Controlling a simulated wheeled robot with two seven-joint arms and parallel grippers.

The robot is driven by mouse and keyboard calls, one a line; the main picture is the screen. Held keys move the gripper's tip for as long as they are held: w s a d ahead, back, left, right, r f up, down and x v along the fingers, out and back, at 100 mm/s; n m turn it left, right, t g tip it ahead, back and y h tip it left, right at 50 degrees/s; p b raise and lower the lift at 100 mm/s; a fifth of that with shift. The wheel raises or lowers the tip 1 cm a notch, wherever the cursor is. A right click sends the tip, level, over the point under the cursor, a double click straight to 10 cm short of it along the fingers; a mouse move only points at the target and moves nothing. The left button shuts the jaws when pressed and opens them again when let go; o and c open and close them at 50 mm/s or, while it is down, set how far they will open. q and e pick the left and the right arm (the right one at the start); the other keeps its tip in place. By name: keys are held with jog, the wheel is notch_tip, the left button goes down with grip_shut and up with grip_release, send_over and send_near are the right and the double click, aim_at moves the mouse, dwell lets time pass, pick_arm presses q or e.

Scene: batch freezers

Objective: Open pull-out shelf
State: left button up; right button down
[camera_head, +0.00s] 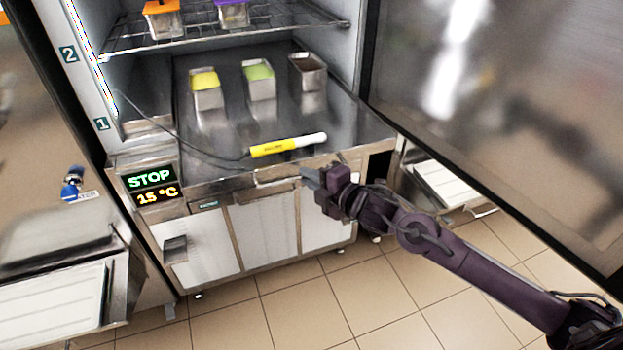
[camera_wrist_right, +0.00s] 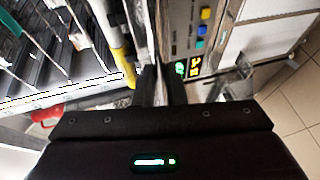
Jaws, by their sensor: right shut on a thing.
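The pull-out shelf appears as the bare metal surface (camera_head: 340,120) low in the open freezer, with a metal front edge and a handle-like strip (camera_head: 277,173). I cannot tell how far out it is. My right gripper (camera_head: 308,178) is at the right part of this front edge, its arm coming in from the lower right. In the right wrist view, the gripper (camera_wrist_right: 158,85) is shut on a thin metal edge (camera_wrist_right: 154,45), apparently the shelf's front strip. The fingertips are partly hidden. My left gripper is not in view.
Yellow (camera_head: 207,96), green (camera_head: 259,86) and brown-filled (camera_head: 309,82) containers stand on the metal surface. A yellow-white probe (camera_head: 288,145) with a cable lies near the front edge. An open door (camera_head: 490,110) stands at right. A display (camera_head: 152,187) reads STOP, 15 °C. Tiled floor in front is clear.

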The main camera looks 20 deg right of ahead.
jog(key=shift+w+r, duration=0.1)
jog(key=shift+w, duration=0.1)
jog(key=c, duration=1.8)
grip_release()
jog(key=shift+o, duration=0.2)
jog(key=b+v, duration=0.1)
jog(key=v, duration=0.7)
